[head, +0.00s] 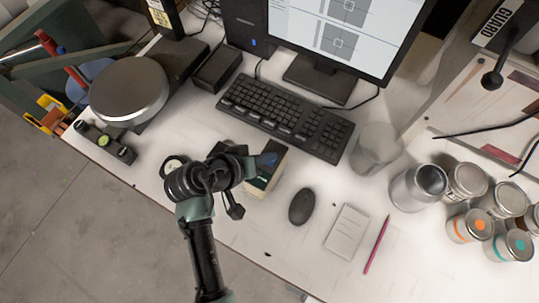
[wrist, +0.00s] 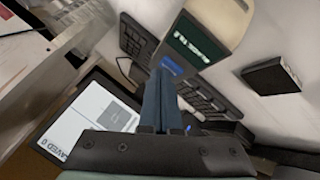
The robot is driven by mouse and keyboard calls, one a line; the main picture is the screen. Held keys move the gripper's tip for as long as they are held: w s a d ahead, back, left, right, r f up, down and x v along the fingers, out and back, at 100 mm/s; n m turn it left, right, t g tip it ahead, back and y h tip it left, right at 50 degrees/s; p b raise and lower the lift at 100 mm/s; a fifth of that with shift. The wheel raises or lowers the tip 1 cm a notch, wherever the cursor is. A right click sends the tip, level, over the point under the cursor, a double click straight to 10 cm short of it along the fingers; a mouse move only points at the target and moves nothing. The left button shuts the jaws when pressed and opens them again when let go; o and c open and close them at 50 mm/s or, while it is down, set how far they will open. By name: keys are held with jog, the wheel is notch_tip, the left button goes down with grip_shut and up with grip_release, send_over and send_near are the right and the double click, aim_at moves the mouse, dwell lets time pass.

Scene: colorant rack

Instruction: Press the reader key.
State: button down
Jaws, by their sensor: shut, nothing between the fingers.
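The reader (wrist: 222,22) is a beige device with a dark green screen showing pale text in the wrist view. In the head view the reader (head: 267,182) stands on the table below the keyboard, partly covered by my arm. My gripper (wrist: 170,68) is shut and empty, with its dark blue fingers together at the reader's lower end. In the head view my gripper (head: 270,159) is over the reader's upper part. A brighter blue patch shows at the fingertips; I cannot tell whether it is the key. I cannot tell whether the fingers touch it.
The keyboard (head: 285,115) and monitor (head: 345,35) are behind the reader. The monitor (wrist: 95,118) shows "SAVED 0" in the wrist view. A mouse (head: 301,207), notepad (head: 347,231) and pencil (head: 376,244) lie to the right. Several cans stand at far right.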

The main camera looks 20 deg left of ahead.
jog(key=shift+r, duration=0.1)
jog(key=shift+r+p, duration=0.65)
jog(key=shift+p, duration=0.15)
notch_tip(320, 180, up, 5)
jog(key=p, duration=0.4)
jog(key=shift+p, duration=0.4)
dwell(0.6)
